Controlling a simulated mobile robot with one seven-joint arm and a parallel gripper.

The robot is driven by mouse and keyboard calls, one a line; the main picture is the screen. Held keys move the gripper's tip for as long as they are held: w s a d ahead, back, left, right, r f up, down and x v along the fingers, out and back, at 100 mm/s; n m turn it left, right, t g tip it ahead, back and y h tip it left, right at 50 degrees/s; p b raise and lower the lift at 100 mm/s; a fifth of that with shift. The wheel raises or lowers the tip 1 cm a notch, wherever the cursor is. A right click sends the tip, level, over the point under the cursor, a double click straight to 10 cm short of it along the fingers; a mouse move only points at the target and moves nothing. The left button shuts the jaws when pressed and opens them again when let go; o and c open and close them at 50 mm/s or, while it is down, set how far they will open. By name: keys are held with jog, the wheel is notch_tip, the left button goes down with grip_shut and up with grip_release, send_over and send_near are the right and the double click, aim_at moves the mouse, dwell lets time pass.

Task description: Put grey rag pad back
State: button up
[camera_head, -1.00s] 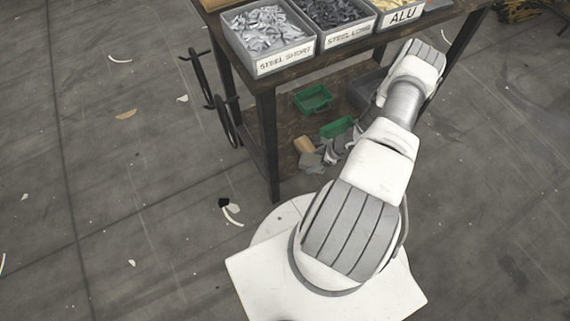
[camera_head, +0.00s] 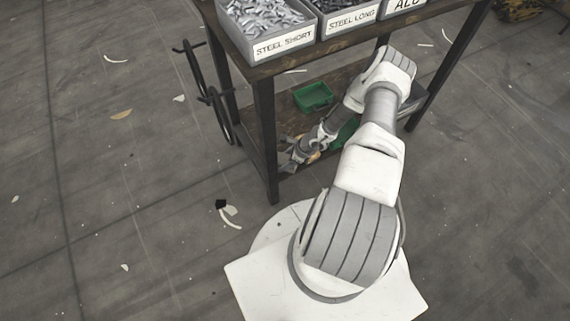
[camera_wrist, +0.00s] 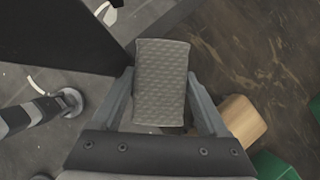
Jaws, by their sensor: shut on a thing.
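The grey rag pad (camera_wrist: 160,84) is a quilted, roughly rectangular cloth pad between my fingers in the wrist view. My gripper (camera_wrist: 160,74) is shut on it, one finger along each side. In the wrist view the pad overlaps the border between the grey floor and the brown lower shelf (camera_wrist: 235,50). In the head view my gripper (camera_head: 290,158) is low, at the front left corner of that shelf beside the table leg. The pad is hard to tell apart from my gripper there. The wrist view does not show clearly whether the pad touches the shelf.
A wooden block (camera_wrist: 240,118) lies just right of my gripper, with a green bin (camera_wrist: 272,165) beyond it. Another green bin (camera_head: 314,95) stands further back on the shelf. A dark table leg (camera_head: 266,140) is close on the left. Labelled part bins (camera_head: 268,30) stand on the tabletop above.

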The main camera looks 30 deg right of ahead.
jog(key=shift+f, duration=0.6)
jog(key=shift+f, duration=0.1)
jog(key=o, duration=1)
jog(key=p+v, duration=0.4)
jog(key=v, duration=0.8)
jog(key=shift+p, duration=0.4)
